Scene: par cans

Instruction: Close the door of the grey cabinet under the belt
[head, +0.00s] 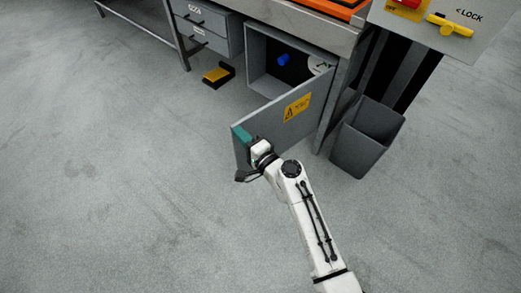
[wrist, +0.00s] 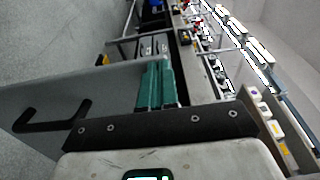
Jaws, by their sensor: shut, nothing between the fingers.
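The grey cabinet (head: 256,66) under the belt is open. Its door (head: 262,133) is swung well out to the lower left, with a yellow warning label (head: 297,107) on the face towards me. My gripper (head: 242,134) is at the door's free edge, its teal fingers by the upper corner. In the wrist view, the shut teal fingers (wrist: 155,85) lie beside the grey door panel (wrist: 75,95), and a black handle (wrist: 52,118) stands out from it. I cannot tell whether the fingers touch the door. Inside the cabinet are a blue item (head: 284,60) and a pale round item (head: 320,66).
A dark grey bin (head: 362,150) stands right of the door. A yellow and black pedal (head: 218,75) lies on the floor left of the cabinet. Grey drawers (head: 207,30) hang further left. A panel with a yellow handle (head: 450,25) is upper right. Floor at left is clear.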

